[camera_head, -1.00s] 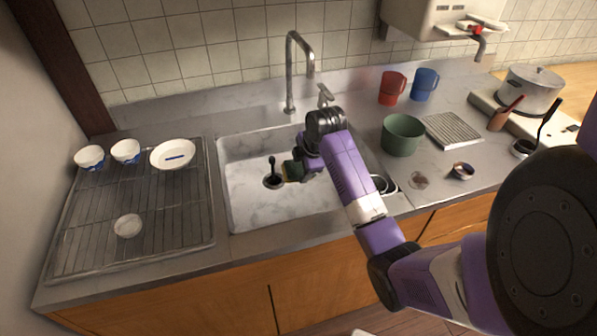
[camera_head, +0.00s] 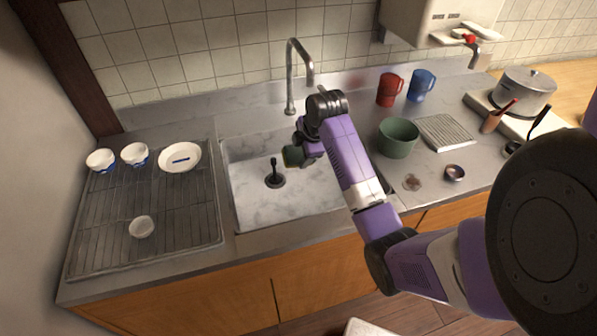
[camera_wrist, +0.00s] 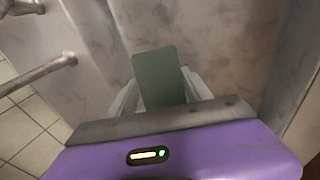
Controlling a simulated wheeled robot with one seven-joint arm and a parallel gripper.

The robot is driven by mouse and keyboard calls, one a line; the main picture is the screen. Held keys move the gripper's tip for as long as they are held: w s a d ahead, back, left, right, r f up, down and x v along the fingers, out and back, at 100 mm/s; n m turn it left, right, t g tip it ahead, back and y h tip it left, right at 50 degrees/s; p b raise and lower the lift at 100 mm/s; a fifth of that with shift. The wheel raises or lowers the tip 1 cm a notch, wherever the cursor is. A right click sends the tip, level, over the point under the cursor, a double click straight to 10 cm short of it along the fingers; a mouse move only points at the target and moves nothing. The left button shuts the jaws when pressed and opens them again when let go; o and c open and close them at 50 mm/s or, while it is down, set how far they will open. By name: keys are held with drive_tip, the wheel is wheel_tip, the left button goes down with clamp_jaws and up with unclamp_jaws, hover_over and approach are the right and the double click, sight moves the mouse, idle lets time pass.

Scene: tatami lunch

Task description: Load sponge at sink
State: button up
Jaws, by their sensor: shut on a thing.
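My gripper (camera_head: 303,151) is over the right part of the sink (camera_head: 245,205), below and right of the faucet (camera_head: 291,75). It is shut on the sponge (camera_head: 292,156), which looks dark green with a yellowish side in the head view. In the wrist view the sponge (camera_wrist: 159,78) shows as a flat green block between the two pale fingers. The sponge is held above the sink floor, apart from the black drain plug (camera_head: 274,173). My arm hides the right side of the sink.
A drying rack (camera_head: 110,222) with white bowls (camera_head: 134,154) and a white dish (camera_head: 180,156) stands left of the sink. Right of it are a green bowl (camera_head: 397,138), a red mug (camera_head: 390,90), a blue mug (camera_head: 421,85), a ridged mat (camera_head: 446,133) and a small cup (camera_head: 455,172).

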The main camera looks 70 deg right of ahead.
sight(302, 155)
drive_tip(key=shift+r+p, duration=1.7)
drive_tip(key=shift+r, duration=0.45)
idle(0.6)
wheel_tip(302, 155, up, 4)
drive_tip(key=p, duration=0.4)
drive_tip(key=shift+f, duration=0.1)
idle(0.7)
